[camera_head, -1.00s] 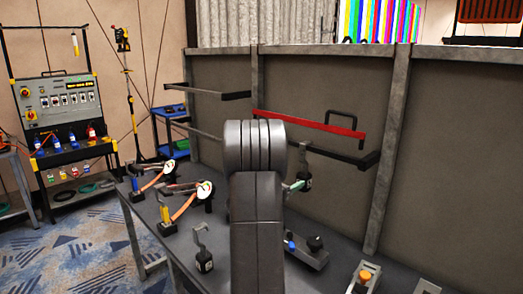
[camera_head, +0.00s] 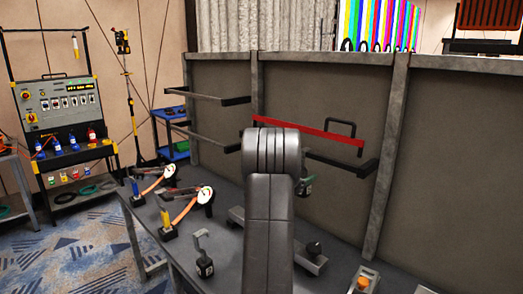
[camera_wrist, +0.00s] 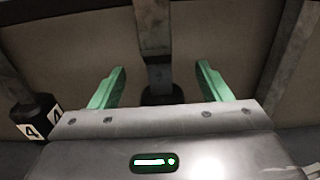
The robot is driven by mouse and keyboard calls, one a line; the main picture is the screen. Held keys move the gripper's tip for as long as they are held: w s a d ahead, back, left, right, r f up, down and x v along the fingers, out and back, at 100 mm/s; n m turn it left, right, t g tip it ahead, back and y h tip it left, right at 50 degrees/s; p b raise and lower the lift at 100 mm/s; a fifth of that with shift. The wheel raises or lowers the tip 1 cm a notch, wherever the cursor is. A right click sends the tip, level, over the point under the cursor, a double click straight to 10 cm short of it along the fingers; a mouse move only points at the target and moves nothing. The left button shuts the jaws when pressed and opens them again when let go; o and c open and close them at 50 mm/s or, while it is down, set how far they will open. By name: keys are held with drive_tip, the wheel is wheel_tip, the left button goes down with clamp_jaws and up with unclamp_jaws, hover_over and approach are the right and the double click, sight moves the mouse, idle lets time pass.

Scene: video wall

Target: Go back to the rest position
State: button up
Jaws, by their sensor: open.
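My gripper (camera_wrist: 160,90) shows in the wrist view with its two green fingers spread wide apart and nothing between them. Beyond the fingers are the wall panel and a grey upright post (camera_wrist: 154,35). In the head view my arm rises in the middle and hides part of the bench. A bit of green at the arm's right side may be my gripper, but it is too small to tell whether it is open there.
The dark bench (camera_head: 222,262) carries tools with orange handles (camera_head: 184,210), a hook on a black block (camera_head: 204,266) and a box with an orange button (camera_head: 364,281). A red bar (camera_head: 310,129) and dark brackets stick out from the wall. A numbered black block (camera_wrist: 35,117) is left of my gripper.

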drive_tip(key=b+v, duration=0.2)
drive_tip(key=v, duration=0.7)
drive_tip(key=shift+s+a, duration=0.25)
drive_tip(key=shift+s, duration=0.05)
